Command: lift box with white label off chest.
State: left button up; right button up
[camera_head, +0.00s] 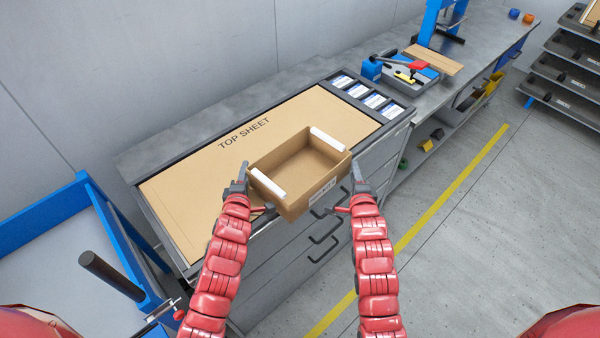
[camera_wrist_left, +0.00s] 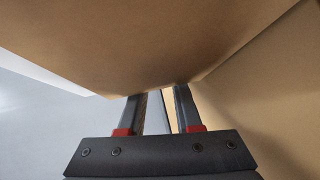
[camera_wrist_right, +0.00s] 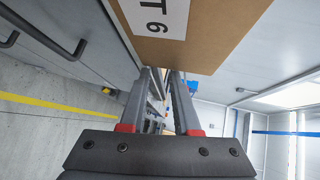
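The open-topped cardboard box (camera_head: 292,203) has a white label (camera_head: 322,191) on its front and white strips on two opposite rims. It shows over the front part of the chest (camera_head: 392,131); I cannot tell whether it touches the chest top. My left gripper (camera_head: 241,177) is at the box's left side, my right gripper (camera_head: 361,177) at its right side. The box wall fills much of the left wrist view (camera_wrist_left: 150,40), close to parted fingers. In the right wrist view the label (camera_wrist_right: 158,14) shows above parted fingers. Nothing shows between either pair; contact is unclear.
A large brown panel marked TOP SHEET (camera_head: 200,185) lies on the chest top. Small compartments with white-and-blue packs (camera_head: 374,101) line its right end. A blue-framed table (camera_head: 50,240) is at left. Floor at right is clear.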

pick_arm(q)
jog(key=shift+d+r, duration=0.1)
jog(key=shift+d, duration=0.1)
notch_tip(320, 180, up, 5)
jog(key=p, duration=0.5)
jog(key=shift+d, duration=0.15)
dwell(0.3)
